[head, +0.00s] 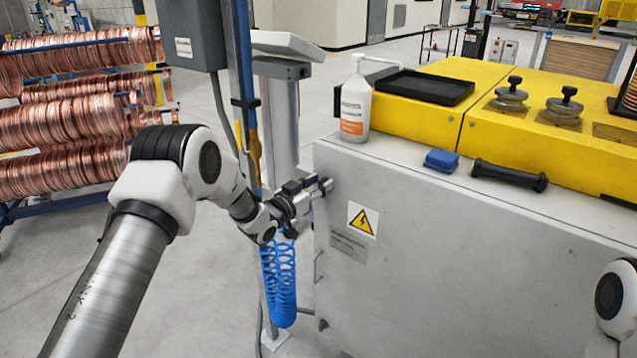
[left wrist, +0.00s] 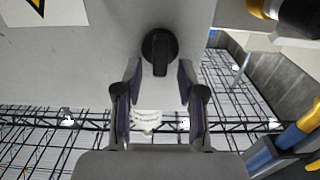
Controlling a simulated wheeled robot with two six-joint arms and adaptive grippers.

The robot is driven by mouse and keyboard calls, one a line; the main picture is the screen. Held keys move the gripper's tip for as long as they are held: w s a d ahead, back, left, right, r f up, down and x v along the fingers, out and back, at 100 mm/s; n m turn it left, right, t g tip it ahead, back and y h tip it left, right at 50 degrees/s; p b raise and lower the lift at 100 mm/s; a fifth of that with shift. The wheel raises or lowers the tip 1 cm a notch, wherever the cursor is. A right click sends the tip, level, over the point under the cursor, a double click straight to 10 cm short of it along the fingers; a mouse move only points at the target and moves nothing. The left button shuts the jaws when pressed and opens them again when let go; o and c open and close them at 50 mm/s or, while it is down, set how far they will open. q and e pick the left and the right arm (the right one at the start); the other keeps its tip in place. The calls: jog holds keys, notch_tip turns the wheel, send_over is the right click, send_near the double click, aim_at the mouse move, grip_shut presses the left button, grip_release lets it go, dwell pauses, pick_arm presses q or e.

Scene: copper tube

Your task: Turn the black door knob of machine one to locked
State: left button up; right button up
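The black door knob (left wrist: 160,48) sits on the grey door of machine one (head: 440,250), near its upper left corner in the head view. In the left wrist view its round base shows, with a grip bar pointing toward my gripper. My left gripper (head: 322,187) is at the door's left edge. In the left wrist view the left gripper (left wrist: 159,82) is open, with its fingertips apart on either side of the bar's end and visible gaps to it. In the head view the gripper hides the knob. My right gripper is out of view.
A yellow warning sign (head: 362,220) and a small plate (head: 349,245) are on the door. A grey post (head: 283,125) and blue coiled hose (head: 279,280) stand close to my left arm.

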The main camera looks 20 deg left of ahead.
pick_arm(q)
grip_shut()
jog(key=shift+n, duration=0.4)
jog(key=n, duration=0.1)
jog(key=n+b, duration=0.1)
jog(key=n, duration=0.1)
jog(key=shift+w+a+f+n, duration=0.1)
jog(key=shift+w+a+n, duration=0.05)
jog(key=shift+a+n, duration=0.15)
jog(key=n, duration=0.4)
jog(key=shift+w+a+f+n+b, duration=0.1)
jog(key=shift+a+f+n+b, duration=0.15)
jog(key=shift+n+b, duration=0.1)
jog(key=n, duration=0.4)
jog(key=shift+a+f, duration=0.2)
jog(key=shift+w+f+n, duration=0.1)
jog(key=shift+f+n, duration=0.1)
jog(key=shift+n, duration=1.05)
jog(key=shift+f+n, duration=0.15)
jog(key=shift+n, duration=1.05)
